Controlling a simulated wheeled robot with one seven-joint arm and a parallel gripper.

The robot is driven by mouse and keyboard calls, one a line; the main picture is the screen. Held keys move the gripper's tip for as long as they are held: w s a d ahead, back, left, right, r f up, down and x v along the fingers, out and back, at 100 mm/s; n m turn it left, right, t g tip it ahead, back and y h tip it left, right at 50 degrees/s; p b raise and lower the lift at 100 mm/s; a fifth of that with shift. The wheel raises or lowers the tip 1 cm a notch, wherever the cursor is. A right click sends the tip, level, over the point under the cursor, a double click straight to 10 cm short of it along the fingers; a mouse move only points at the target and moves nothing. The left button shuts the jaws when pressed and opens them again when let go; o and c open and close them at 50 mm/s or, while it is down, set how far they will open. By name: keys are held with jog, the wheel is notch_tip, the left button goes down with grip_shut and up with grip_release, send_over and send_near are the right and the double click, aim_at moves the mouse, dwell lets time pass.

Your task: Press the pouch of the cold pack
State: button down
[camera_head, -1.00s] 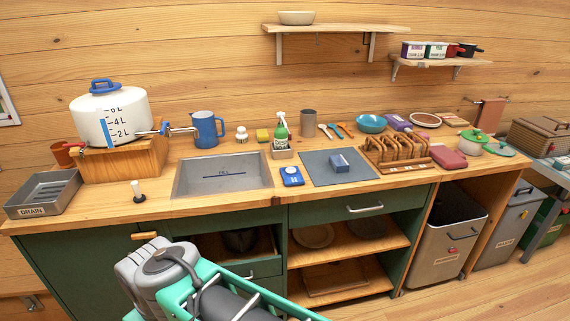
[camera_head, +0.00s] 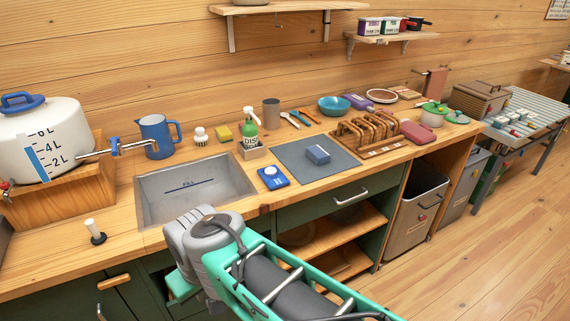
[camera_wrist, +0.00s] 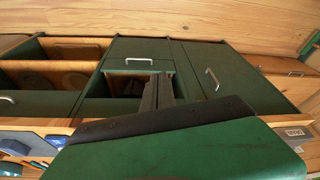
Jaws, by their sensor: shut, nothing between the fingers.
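A flat blue pad with a round white spot (camera_head: 273,177) lies on the worktop between the sink and the grey mat; it looks like the cold pack, though its print is too small to read. Part of a blue object at the counter edge in the wrist view (camera_wrist: 57,140) appears to be the same pad. My gripper (camera_wrist: 157,93) shows in the wrist view as two narrow grey fingers close together, shut and empty, in front of the green cabinets. It is apart from the pad. In the head view my arm hides the fingertips.
The sink (camera_head: 195,188) lies left of the pad. A grey mat (camera_head: 345,160) with a blue block (camera_head: 318,155) lies right of it. A green soap bottle (camera_head: 249,128) stands behind.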

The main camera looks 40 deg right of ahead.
jog(key=shift+s+a, duration=0.1)
jog(key=w+d+m+t+b, duration=0.1)
jog(key=w+d+t+b, duration=0.3)
jog(key=w+d, duration=0.7)
jog(key=w+d+t+b, duration=0.1)
jog(key=w+d, duration=0.1)
jog(key=d, duration=0.5)
jog(key=w+d+r+m+t+h+b, duration=0.1)
jog(key=w+d+t, duration=0.1)
jog(key=d, duration=0.5)
jog(key=w+d+r+t+h+b, duration=0.1)
jog(key=w+d+t, duration=0.1)
jog(key=d, duration=0.5)
jog(key=shift+w+m+b, duration=0.3)
jog(key=shift+w+m, duration=0.1)
jog(key=shift+w, duration=0.05)
jog(key=s+d+r+m+t+h, duration=0.1)
jog(key=s+d+r+t+h, duration=0.1)
jog(key=d, duration=0.6)
jog(key=shift+s+r, duration=0.3)
jog(key=shift+s, duration=0.05)
